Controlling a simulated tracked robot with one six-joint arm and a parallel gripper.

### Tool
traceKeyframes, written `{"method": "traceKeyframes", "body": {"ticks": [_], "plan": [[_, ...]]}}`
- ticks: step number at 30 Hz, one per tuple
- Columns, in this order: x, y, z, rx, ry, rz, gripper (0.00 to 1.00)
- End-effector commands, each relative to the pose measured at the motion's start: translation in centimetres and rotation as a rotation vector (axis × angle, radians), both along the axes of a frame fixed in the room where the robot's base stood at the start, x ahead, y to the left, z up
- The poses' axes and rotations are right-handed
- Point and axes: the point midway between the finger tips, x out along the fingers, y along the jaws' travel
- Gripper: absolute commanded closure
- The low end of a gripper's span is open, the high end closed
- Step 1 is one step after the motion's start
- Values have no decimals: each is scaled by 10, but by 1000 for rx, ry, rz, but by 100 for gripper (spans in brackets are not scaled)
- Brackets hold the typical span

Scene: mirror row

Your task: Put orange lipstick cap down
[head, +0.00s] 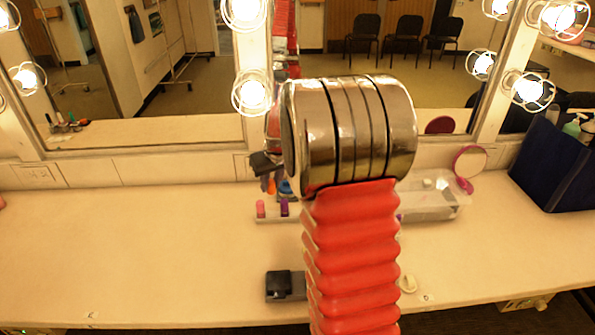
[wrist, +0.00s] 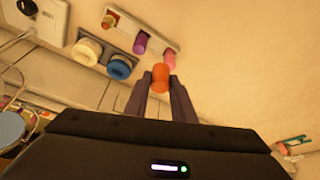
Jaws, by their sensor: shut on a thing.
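The orange lipstick cap (wrist: 160,78) is between the two fingertips of my gripper (wrist: 161,85) in the wrist view, and the fingers are shut on it. In the head view the cap (head: 271,186) shows as a small orange spot below my dark gripper (head: 266,166), partly hidden by my arm. A pale tray (wrist: 154,31) lies close by in the wrist view, with a purple cap (wrist: 141,42) and a pink cap (wrist: 169,59) in it. The orange cap appears near the pink cap; its height above the counter is unclear.
A blue-topped jar (wrist: 121,66) and a cream jar (wrist: 87,51) stand beside the tray. A black box (head: 285,285) sits near the counter's front. A pink round mirror (head: 470,163) and dark blue bag (head: 557,160) stand right. The counter's left (head: 130,230) is mostly clear.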

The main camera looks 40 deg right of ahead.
Motion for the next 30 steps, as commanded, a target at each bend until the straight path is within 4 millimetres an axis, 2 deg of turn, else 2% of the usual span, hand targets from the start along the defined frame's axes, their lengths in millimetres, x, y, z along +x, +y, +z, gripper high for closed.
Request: {"method": "traceKeyframes", "body": {"ticks": [1, 3, 11, 15, 18, 23, 30], "plan": [[3, 22, -5, -1, 3, 17, 98], [6, 48, -11, -2, 4, 30, 98], [7, 142, -31, -3, 0, 84, 98], [0, 191, -41, -1, -5, 116, 98], [-6, 220, -48, 0, -9, 137, 98], [-13, 246, -53, 4, -15, 155, 98], [-14, 251, -55, 6, -17, 156, 98]]}}
